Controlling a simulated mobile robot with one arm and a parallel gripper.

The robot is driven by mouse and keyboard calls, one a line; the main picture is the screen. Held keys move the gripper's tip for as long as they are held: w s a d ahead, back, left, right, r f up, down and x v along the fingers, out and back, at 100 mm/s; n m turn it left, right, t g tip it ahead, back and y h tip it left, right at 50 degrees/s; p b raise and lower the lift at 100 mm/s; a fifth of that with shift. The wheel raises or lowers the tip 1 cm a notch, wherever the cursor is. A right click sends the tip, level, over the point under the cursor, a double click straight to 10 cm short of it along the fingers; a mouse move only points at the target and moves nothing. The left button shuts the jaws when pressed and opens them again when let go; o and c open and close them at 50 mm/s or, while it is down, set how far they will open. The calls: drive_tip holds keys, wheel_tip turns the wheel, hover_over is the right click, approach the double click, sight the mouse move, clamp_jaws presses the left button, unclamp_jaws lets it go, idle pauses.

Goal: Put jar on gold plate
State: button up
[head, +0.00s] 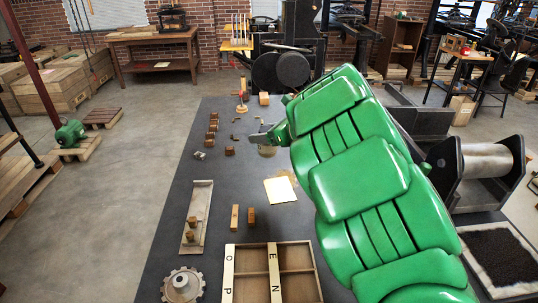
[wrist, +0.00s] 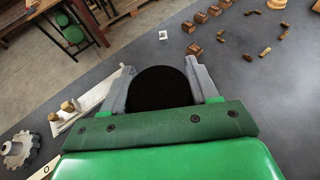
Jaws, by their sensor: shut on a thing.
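My gripper (head: 262,138) is above the dark table, left of the green arm in the head view. In the wrist view its two grey fingers (wrist: 160,76) are shut on a dark round thing, which looks like the jar (wrist: 160,90) seen from above. In the head view a small tan-brown rounded part (head: 267,151) shows just under the gripper; I cannot tell whether it is the jar's side. A flat pale-yellow square (head: 280,190), perhaps the gold plate, lies on the table nearer the camera, below the gripper in the picture. It is not seen in the wrist view.
Several small wooden blocks (head: 212,127) stand along the table's left side. A long metal tray (head: 202,200), a gear (head: 182,284) and a divided wooden case (head: 229,262) lie nearer. A roller press (head: 487,162) stands at right. Table space left of the yellow square is clear.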

drive_tip(key=s+d+n+g+y, duration=0.1)
drive_tip(key=s+d, duration=0.2)
drive_tip(key=s, duration=0.6)
drive_tip(key=s+d, duration=0.2)
drive_tip(key=s, duration=0.7)
hover_over(275, 188)
wheel_tip(275, 188, down, 9)
drive_tip(key=shift+s, duration=0.15)
drive_tip(key=shift+w+f, duration=0.2)
drive_tip(key=shift+f, duration=1.45)
